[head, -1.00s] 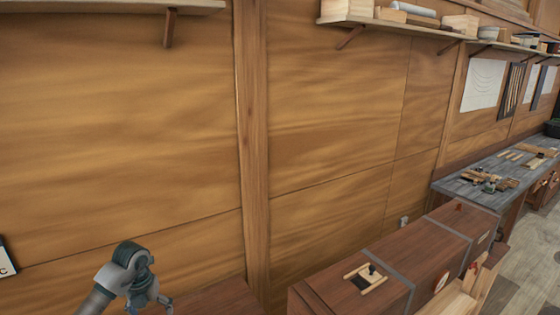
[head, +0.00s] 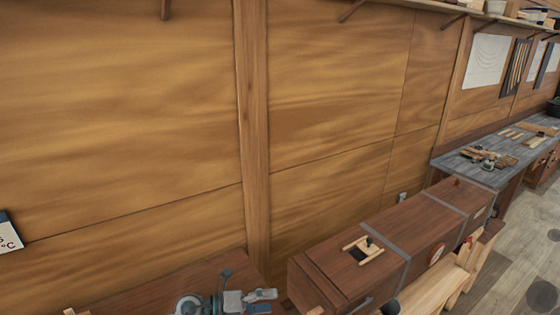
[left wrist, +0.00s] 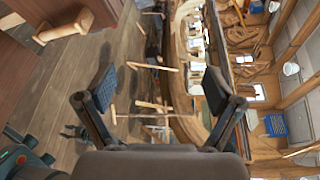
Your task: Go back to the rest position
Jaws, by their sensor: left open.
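A long brown chest (head: 400,238) with grey bands stands right of the wall post (head: 251,130). A small wooden frame (head: 363,250) lies on its lid. A grey-topped workbench (head: 455,162) with tools stands beyond. Wood floor (head: 510,265) is open at the right.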

